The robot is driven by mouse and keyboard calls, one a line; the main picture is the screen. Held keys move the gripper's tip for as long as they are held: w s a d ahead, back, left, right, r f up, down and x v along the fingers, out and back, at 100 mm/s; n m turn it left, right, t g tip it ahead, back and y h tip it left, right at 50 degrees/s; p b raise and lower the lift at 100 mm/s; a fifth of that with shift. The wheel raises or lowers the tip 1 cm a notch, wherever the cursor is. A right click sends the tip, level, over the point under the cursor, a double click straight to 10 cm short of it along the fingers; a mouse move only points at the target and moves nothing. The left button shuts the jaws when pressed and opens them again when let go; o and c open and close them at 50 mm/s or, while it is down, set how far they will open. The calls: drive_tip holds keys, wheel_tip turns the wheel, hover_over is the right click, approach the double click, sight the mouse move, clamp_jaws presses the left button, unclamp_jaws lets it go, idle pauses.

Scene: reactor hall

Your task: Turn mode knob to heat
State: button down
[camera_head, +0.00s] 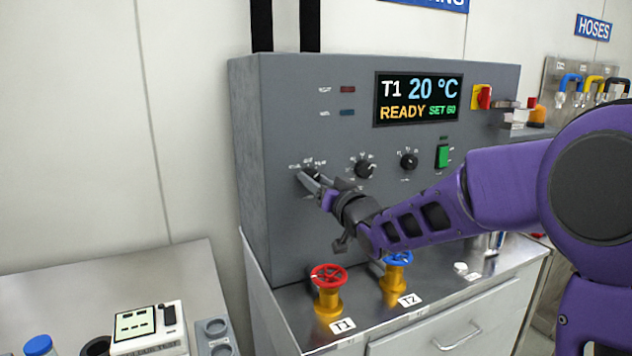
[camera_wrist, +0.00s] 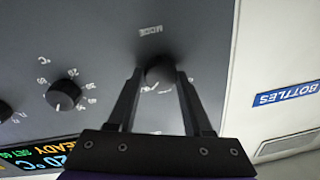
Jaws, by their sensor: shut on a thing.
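The mode knob (camera_wrist: 160,73) is a black round knob on the grey control panel (camera_head: 290,220), under a "MODE" label in the wrist view, where the picture is turned. In the head view the knob (camera_head: 312,171) is the leftmost of three in a row, partly hidden by my fingers. My gripper (camera_wrist: 158,80) is shut on it, with one finger on each side. Small labels surround the knob, but they are too small to read surely. Which one its pointer faces I cannot tell. The display (camera_head: 418,99) reads "T1 20 °C READY SET 60".
Two more knobs (camera_head: 364,167) (camera_head: 408,160) and a green switch (camera_head: 443,156) sit to the right. A red-and-yellow switch (camera_head: 482,97) is at upper right.

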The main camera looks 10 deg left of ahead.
drive_tip(key=shift+c, duration=1.6)
unclamp_jaws()
drive_tip(key=v, duration=1.7)
drive_tip(key=shift+s+d+r, duration=0.1)
drive_tip(key=shift+s, duration=0.05)
